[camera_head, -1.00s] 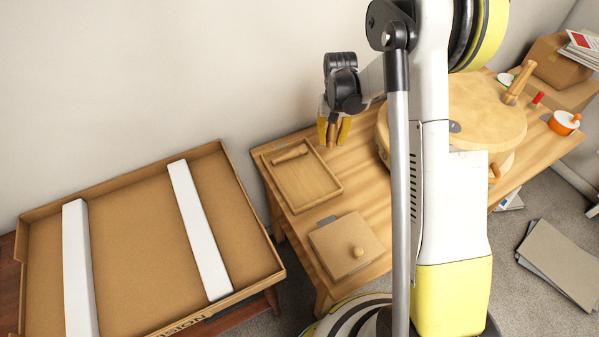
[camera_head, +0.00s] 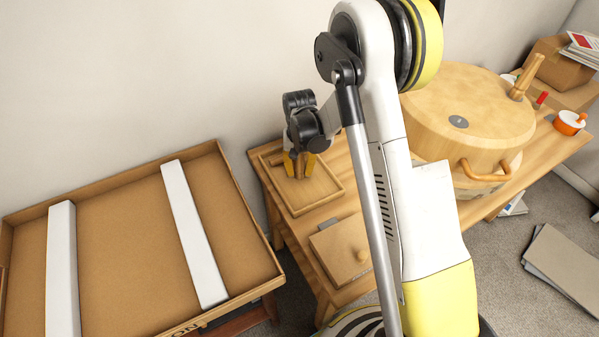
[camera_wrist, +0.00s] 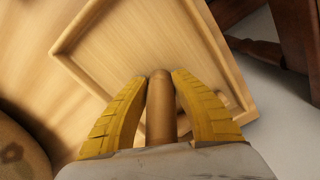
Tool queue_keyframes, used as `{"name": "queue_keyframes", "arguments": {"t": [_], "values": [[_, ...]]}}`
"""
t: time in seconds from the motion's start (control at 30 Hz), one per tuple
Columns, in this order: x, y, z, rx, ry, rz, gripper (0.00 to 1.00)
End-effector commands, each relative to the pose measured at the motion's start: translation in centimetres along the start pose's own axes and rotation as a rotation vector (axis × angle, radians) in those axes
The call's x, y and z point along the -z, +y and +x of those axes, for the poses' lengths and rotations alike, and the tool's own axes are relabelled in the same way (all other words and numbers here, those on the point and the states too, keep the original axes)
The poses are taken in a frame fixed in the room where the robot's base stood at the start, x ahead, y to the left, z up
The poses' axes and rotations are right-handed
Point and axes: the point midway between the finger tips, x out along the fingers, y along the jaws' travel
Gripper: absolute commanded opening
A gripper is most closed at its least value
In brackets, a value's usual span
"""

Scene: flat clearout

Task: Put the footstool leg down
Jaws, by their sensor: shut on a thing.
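My gripper (camera_head: 299,166) is shut on a wooden footstool leg (camera_wrist: 161,106), which stands between the two yellow fingers in the wrist view. The leg's lower part also shows between the fingers in the head view (camera_head: 299,168). Both are over a shallow wooden tray (camera_head: 327,191) on the wooden table. The tray's rim also shows in the wrist view (camera_wrist: 72,31). I cannot tell whether the leg touches the tray floor. Another small wooden piece (camera_head: 274,161) lies at the tray's far left, partly hidden by my gripper.
A round wooden footstool top (camera_head: 480,90) with a leg upright on it is at the table's right. A square lidded box (camera_head: 340,254) is in front of the tray. A large cardboard box (camera_head: 120,240) with white strips stands left. An orange pot (camera_head: 568,124) is far right.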

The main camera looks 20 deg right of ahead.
Motion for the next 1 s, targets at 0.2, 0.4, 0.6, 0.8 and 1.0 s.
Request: {"name": "queue_keyframes", "arguments": {"t": [0.2,0.4,0.6,0.8,1.0], "values": [[0.0,0.0,0.2,0.000,0.000,0.000,0.00],[0.0,0.0,0.2,0.000,0.000,0.000,0.48],[0.0,0.0,0.2,0.000,0.000,0.000,0.48],[0.0,0.0,-1.9,0.000,0.000,0.000,0.48],[0.0,0.0,-6.7,0.000,0.000,0.000,0.48]]}}
